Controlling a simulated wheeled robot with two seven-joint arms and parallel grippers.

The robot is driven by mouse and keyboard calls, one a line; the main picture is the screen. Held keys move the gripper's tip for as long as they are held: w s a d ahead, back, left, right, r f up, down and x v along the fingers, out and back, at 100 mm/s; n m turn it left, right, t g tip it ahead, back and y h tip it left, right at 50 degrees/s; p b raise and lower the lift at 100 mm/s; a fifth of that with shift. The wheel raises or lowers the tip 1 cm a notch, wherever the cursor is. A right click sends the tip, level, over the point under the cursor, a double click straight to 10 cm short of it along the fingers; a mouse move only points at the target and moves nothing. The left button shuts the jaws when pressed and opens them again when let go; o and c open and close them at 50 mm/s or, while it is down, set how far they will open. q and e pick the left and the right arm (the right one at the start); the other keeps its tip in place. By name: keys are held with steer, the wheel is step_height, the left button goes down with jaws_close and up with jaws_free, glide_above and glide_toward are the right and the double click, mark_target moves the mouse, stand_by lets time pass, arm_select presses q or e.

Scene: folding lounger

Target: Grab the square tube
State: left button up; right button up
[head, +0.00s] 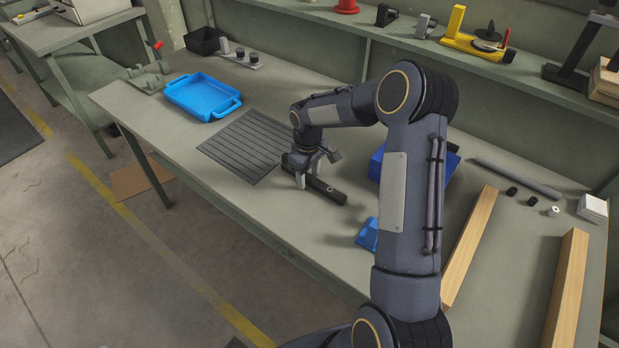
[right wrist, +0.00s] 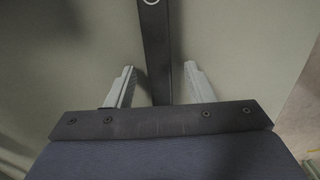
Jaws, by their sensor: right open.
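The square tube (head: 327,189) is a short black bar lying on the green-grey workbench, with a round hole near its near right end. My right gripper (head: 308,179) is over it from above, pointing down, and hides part of its length. In the right wrist view the tube (right wrist: 155,50) runs between the two pale fingers of the right gripper (right wrist: 160,82). The fingers are apart, with a gap showing on each side of the tube. My left gripper is not in view.
A ribbed dark mat (head: 245,146) lies left of the tube, and a blue tray (head: 203,97) stands farther back. A blue bin (head: 377,165) and a small blue part (head: 367,235) are to the right. Two wooden beams (head: 470,245) lie at the right end. Bench front left of the tube is clear.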

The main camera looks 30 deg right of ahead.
jaws_close()
steer(key=shift+r, duration=0.1)
stand_by(0.3)
